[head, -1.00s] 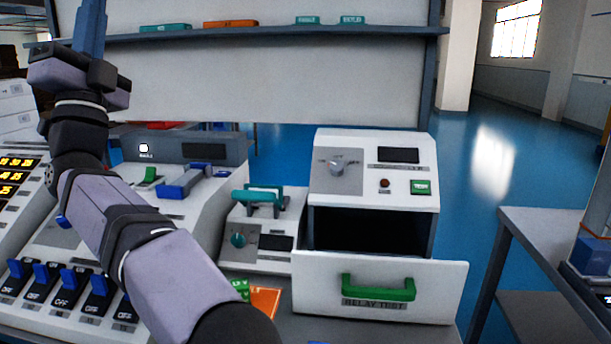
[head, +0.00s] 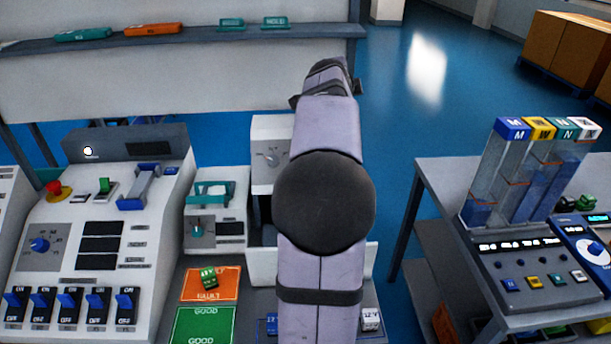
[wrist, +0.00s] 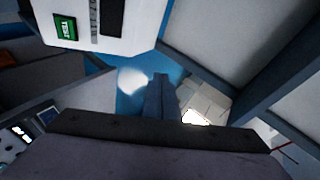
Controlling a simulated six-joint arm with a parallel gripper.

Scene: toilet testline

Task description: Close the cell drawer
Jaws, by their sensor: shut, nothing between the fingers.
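The cell drawer is the white drawer (head: 262,266) under the white relay test unit (head: 270,152). It stands pulled out, with part of its dark inside showing in the head view. My arm hides most of its front and its green handle. In the wrist view the unit's face (wrist: 138,22) shows tilted at the upper left, with its green test button (wrist: 66,28). My gripper (wrist: 160,80) is shut and empty, with blue floor behind it. In the head view its fingers are hidden behind my arm, which reaches over the drawer toward the back.
A control console (head: 100,230) with blue switches stands at left. Orange (head: 222,287) and green (head: 205,326) mats lie left of the drawer. A shelf (head: 190,40) runs behind. A side table (head: 445,185) with clear tubes stands at right, across a floor gap.

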